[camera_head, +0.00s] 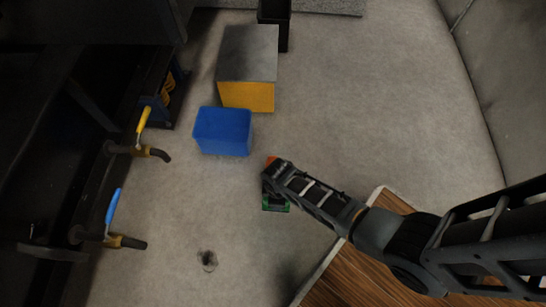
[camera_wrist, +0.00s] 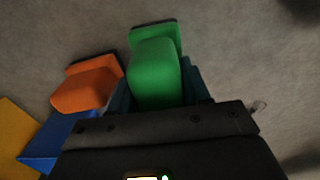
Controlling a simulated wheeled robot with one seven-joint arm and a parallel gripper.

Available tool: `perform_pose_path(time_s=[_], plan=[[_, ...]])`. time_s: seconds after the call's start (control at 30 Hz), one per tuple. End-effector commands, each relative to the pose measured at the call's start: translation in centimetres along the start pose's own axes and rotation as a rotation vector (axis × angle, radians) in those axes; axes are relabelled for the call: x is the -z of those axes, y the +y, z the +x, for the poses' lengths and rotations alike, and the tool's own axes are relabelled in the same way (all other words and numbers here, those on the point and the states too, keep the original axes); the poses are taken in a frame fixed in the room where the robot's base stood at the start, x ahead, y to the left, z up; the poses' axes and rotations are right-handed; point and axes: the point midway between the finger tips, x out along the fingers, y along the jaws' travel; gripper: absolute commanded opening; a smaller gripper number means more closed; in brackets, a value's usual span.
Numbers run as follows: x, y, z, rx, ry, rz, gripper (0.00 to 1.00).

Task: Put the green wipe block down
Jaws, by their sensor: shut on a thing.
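The green wipe block (camera_wrist: 155,72) is between the fingers of my gripper (camera_wrist: 158,88) in the wrist view, and my gripper is shut on it. It has a rounded grip part and a wider flat part beyond. In the head view, only green edges of the wipe block (camera_head: 276,209) show below my gripper (camera_head: 274,194), which hides the rest. The gap between the block and the floor, if any, cannot be told.
An orange block (camera_wrist: 87,84) of like shape lies just left of my gripper in the wrist view. A blue bin (camera_head: 223,131) and a yellow box with a grey top (camera_head: 248,68) stand beyond. Valves with yellow (camera_head: 143,125) and blue (camera_head: 113,206) handles project at left. A floor drain (camera_head: 207,260) is nearby.

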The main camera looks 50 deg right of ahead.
Motion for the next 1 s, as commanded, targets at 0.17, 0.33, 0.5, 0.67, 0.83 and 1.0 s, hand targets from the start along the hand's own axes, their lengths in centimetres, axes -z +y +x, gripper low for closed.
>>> perform_pose_path(time_s=[0.17, 0.33, 0.5, 0.67, 0.83, 1.0], plan=[[1.3, -0.6, 0.9, 0.000, 0.000, -0.001, 0.00], [1.4, -0.6, 2.2, 0.000, 0.000, 0.001, 0.00], [1.4, -0.6, 4.6, 0.000, 0.000, 0.001, 0.00], [1.4, -0.6, 4.9, 0.000, 0.000, 0.001, 0.00], [1.4, -0.6, 4.8, 0.000, 0.000, 0.001, 0.00], [1.4, -0.6, 5.1, 0.000, 0.000, 0.001, 0.51]])
